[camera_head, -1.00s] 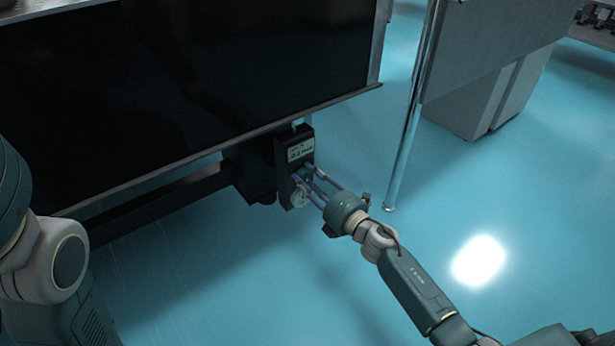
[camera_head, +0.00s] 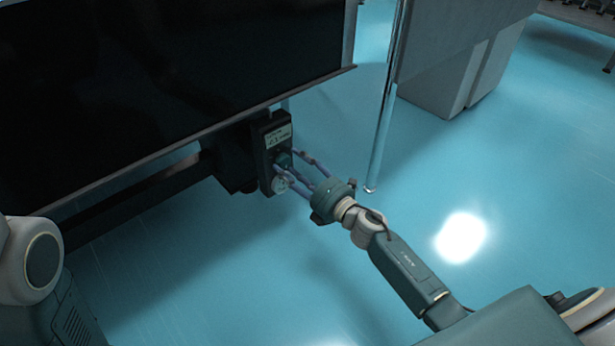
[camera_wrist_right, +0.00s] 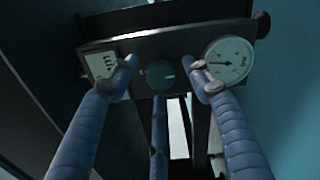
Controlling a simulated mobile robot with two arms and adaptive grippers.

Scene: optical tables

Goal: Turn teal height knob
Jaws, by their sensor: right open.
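The teal height knob (camera_wrist_right: 160,74) sits in the middle of a dark control panel (camera_wrist_right: 190,40) in the right wrist view. It also shows in the head view (camera_head: 284,160) on the panel below the table edge. My right gripper (camera_wrist_right: 165,80) is open, with blue-grey fingers spread on both sides of the knob and a third below it. The fingers are around the knob at a small distance; I cannot tell whether any touches it. In the head view my right gripper (camera_head: 290,166) reaches the panel from the right. My left gripper is out of view.
A round white gauge (camera_wrist_right: 229,60) and a small display (camera_wrist_right: 102,68) flank the knob. The display shows lit in the head view (camera_head: 279,137). A large black-topped table (camera_head: 170,70) is above the panel. A metal post (camera_head: 384,120) stands at right; the blue floor is clear.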

